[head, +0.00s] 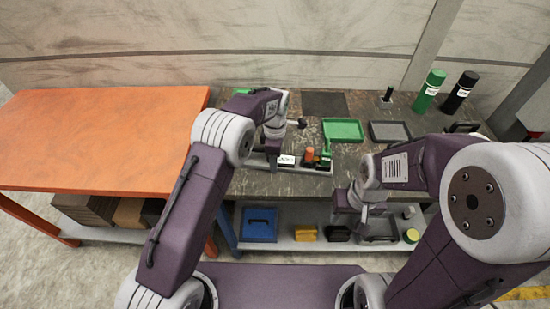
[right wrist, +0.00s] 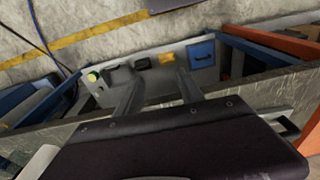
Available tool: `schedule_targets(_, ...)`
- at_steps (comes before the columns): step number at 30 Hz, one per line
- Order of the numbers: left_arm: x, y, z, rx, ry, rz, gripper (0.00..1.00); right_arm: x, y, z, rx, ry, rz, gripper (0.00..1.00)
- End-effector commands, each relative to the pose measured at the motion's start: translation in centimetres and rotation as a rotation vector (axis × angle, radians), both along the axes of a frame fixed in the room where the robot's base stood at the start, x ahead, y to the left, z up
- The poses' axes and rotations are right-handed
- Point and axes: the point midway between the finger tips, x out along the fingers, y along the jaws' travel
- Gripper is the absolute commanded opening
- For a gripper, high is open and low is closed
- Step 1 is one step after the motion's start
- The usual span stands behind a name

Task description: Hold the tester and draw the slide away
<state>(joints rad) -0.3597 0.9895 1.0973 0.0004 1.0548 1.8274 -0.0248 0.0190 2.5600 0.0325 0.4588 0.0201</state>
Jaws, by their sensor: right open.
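A small low device with a white label (head: 287,161), which looks like the tester, sits on the dark stone worktop (head: 262,184) near its front edge. An orange-topped part (head: 309,154) and a green part (head: 327,150) stand at its right end. I cannot make out which part is the slide. My left gripper (head: 272,150) is over the device's left end; its fingers are too small and hidden to tell whether it holds anything. My right gripper (head: 346,211) is beyond the worktop's front edge, right of the device. In the right wrist view (right wrist: 158,92) its fingers are apart and empty.
A green tray (head: 343,122) and a dark grey tray (head: 372,131) lie behind. Green (head: 429,91) and black (head: 460,92) bottles stand back right. An orange table (head: 100,125) adjoins left. The shelf below holds a blue bin (head: 259,225) and a yellow box (head: 305,233).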

Motion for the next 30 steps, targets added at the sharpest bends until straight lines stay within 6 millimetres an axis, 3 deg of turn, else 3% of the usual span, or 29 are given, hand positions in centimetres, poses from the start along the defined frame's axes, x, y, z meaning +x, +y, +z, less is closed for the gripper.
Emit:
schedule_targets(8,0.0,0.0,0.1,0.001,0.0,-0.002,0.0,0.0,0.0,0.0,0.0,0.0,0.0,0.45)
schedule_targets(13,0.0,0.0,0.1,0.001,0.0,-0.002,0.0,0.9,1.1,0.3,0.033,-0.037,-0.016,0.03)
schedule_targets(14,0.0,0.0,0.1,0.001,0.0,-0.002,0.0,1.5,1.8,0.5,0.052,-0.06,-0.025,0.0)
schedule_targets(17,0.0,0.0,0.1,0.001,0.0,-0.002,0.0,4.4,4.7,1.8,0.143,-0.18,-0.087,0.0)
schedule_targets(21,0.0,0.0,0.1,0.001,0.0,-0.002,0.0,9.0,8.1,5.0,0.262,-0.384,-0.232,0.0)
schedule_targets(25,0.0,0.0,0.1,0.001,0.0,-0.002,0.0,11.8,8.8,7.8,0.311,-0.528,-0.406,0.0)
schedule_targets(30,0.0,0.0,0.1,0.001,-0.001,-0.002,0.0,12.3,7.8,9.4,0.298,-0.603,-0.655,0.0)
